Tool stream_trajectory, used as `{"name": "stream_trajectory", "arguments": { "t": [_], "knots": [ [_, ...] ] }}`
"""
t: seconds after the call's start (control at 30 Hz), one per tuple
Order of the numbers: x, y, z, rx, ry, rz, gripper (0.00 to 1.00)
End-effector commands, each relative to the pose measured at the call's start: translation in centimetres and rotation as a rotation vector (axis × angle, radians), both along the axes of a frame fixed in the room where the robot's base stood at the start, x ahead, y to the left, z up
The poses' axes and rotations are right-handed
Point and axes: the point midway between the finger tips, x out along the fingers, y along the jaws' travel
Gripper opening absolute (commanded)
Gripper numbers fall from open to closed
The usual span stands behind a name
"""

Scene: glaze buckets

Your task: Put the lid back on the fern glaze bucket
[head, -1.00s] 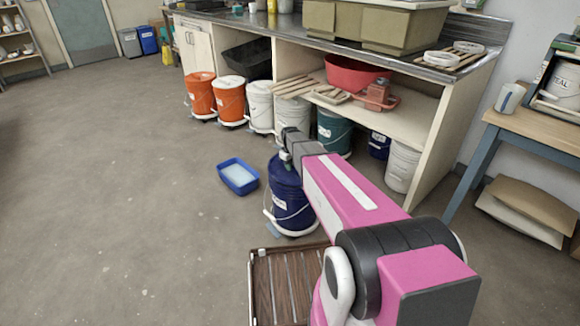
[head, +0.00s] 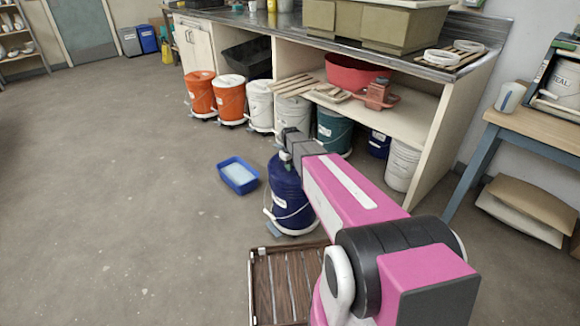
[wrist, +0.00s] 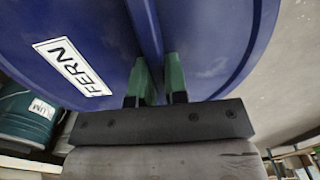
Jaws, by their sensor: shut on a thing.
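The fern lid is dark blue with a white FERN label and fills most of the wrist view (wrist: 215,45). My gripper (wrist: 159,82) has its green fingers closed on the raised ridge across the lid's middle. In the head view, a dark blue bucket (head: 290,208) with a white wire handle and a white label stands upright on the floor. My gripper is over the top of this bucket, largely hidden by my arm. The lid and the bucket's rim cannot be told apart there, so I cannot tell whether the lid touches the rim.
A blue tray (head: 238,176) lies on the floor left of the bucket. A slatted brown rack (head: 253,290) is in front of it. Orange (head: 200,94), white (head: 260,105) and teal (head: 334,130) buckets stand along the bench. The floor at left is clear.

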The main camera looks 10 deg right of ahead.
Motion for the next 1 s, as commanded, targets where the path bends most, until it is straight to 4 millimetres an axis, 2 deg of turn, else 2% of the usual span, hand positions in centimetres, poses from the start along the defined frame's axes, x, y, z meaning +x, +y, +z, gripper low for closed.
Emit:
{"name": "stream_trajectory", "arguments": {
  "t": [0.3,0.33,0.4,0.6,0.67,0.7,1.0],
  "knots": [
    [0.01,-0.01,0.0,0.0,0.0,0.0,0.0],
    [0.01,-0.01,0.0,0.0,0.0,0.0,0.23],
    [0.01,0.01,0.0,0.0,0.0,0.0,0.43],
    [0.0,0.0,0.0,0.0,0.0,0.0,0.43],
    [0.01,0.01,-0.02,0.0,0.0,0.0,0.63],
    [0.01,0.01,-0.02,0.0,0.0,0.0,0.69],
    [0.01,0.01,0.04,0.0,0.0,0.0,0.69]
  ]
}}
